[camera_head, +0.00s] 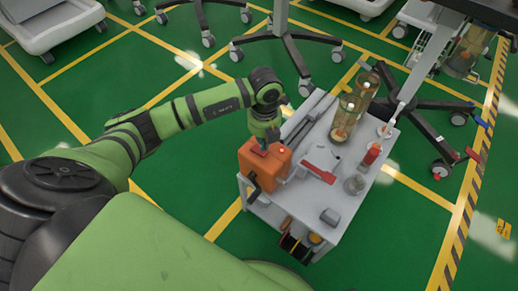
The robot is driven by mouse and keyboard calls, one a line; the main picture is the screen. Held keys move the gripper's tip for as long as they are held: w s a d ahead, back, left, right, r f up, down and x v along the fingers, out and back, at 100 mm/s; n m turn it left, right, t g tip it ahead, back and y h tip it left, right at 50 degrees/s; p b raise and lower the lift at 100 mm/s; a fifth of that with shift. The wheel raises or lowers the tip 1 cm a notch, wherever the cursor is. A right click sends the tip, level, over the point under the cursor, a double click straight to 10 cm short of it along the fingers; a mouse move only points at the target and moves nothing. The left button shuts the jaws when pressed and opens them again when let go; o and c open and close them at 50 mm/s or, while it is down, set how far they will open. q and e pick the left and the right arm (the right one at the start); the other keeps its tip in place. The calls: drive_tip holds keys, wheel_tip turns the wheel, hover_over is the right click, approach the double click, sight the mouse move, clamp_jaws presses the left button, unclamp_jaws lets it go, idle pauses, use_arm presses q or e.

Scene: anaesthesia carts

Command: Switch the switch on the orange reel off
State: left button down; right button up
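The orange reel (270,168) is a box-like orange body on the near left corner of a grey cart. A black crank-like part (253,187) hangs on its near left side. A dark red patch, perhaps the switch (259,150), and a small bright red spot (282,150) show on its top. My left gripper (265,138) points down right over the reel's top, close to the dark red patch. Its fingertips are too small and partly hidden, so I cannot tell whether they touch it or are open. My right gripper is not in view.
The grey cart (335,201) also carries a red-and-grey tool (321,165), two amber glass jars (345,117), a red-topped bottle (371,154) and small items. Wheeled stand bases (284,40) stand behind. Green floor left of the cart is clear.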

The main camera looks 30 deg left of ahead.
use_arm(q)
drive_tip(key=shift+f+b, duration=0.9)
drive_tip(key=shift+f, duration=0.35)
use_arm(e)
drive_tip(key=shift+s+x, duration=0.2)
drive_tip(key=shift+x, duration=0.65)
use_arm(q)
drive_tip(key=shift+r+p, duration=0.45)
drive_tip(key=shift+r, duration=0.05)
wheel_tip(320, 180, up, 2)
drive_tip(key=shift+p, duration=0.85)
wheel_tip(320, 180, up, 2)
drive_tip(key=shift+p, duration=0.85)
drive_tip(key=shift+r+p, duration=0.9)
drive_tip(key=shift+r, duration=0.2)
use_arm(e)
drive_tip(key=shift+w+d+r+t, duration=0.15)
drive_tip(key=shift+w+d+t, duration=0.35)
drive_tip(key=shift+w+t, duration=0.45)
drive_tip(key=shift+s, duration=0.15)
